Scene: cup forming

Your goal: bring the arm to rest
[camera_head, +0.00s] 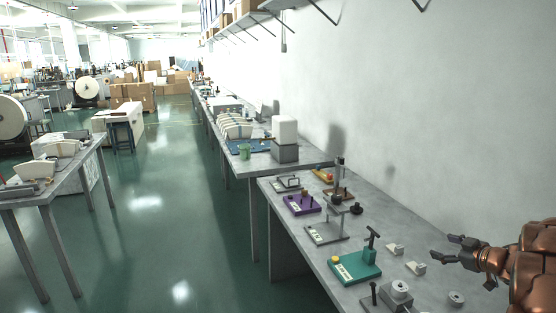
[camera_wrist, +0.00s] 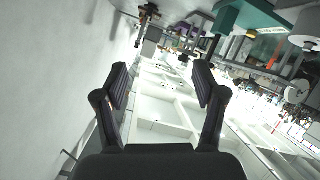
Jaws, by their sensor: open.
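My gripper (camera_head: 452,249) is at the lower right of the head view, at the end of my copper-coloured arm. It is above the right part of the near workbench (camera_head: 310,240). In the wrist view my gripper (camera_wrist: 162,84) shows two dark fingers spread apart with nothing between them. The wrist picture is tilted, with the wall on its left and the bench fixtures along its top.
The near bench holds a teal fixture (camera_head: 357,265), a purple fixture (camera_head: 301,204), a grey stand (camera_head: 327,232) and small white parts (camera_head: 416,268). The wall (camera_head: 400,120) runs along the right; the floor aisle (camera_head: 170,220) is clear.

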